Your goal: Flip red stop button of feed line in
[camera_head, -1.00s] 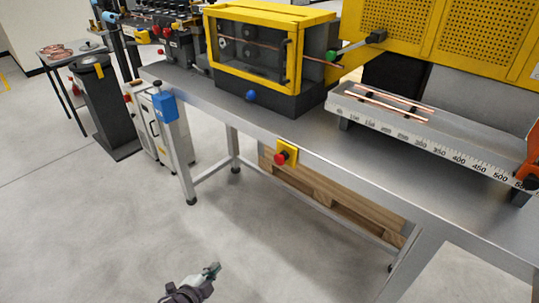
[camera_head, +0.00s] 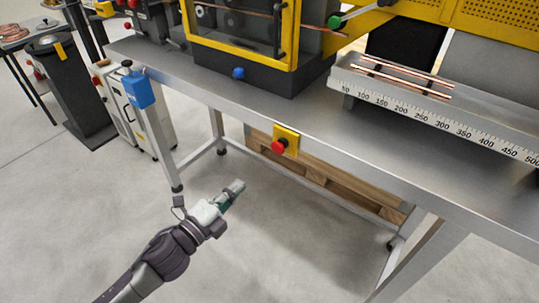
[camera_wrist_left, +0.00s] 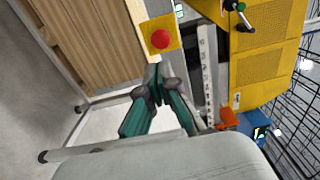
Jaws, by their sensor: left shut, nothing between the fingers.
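The red stop button (camera_head: 279,146) sits on a yellow plate (camera_head: 291,134) on the front edge of the metal workbench. In the left wrist view the red button (camera_wrist_left: 161,39) and its yellow plate (camera_wrist_left: 150,27) show just beyond the fingertips. My left gripper (camera_head: 238,187) is below and to the left of the button in the head view, apart from it. Its fingers are shut with nothing between them, and they point toward the button in the left wrist view (camera_wrist_left: 158,75). My right gripper is not in view.
The workbench (camera_head: 330,150) carries a yellow-framed machine (camera_head: 240,60) and a ruled tray (camera_head: 400,102) with copper tubes. A blue box (camera_head: 138,91) hangs at the bench's left corner. A wooden pallet (camera_head: 320,180) stands under the bench. The floor in front is clear.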

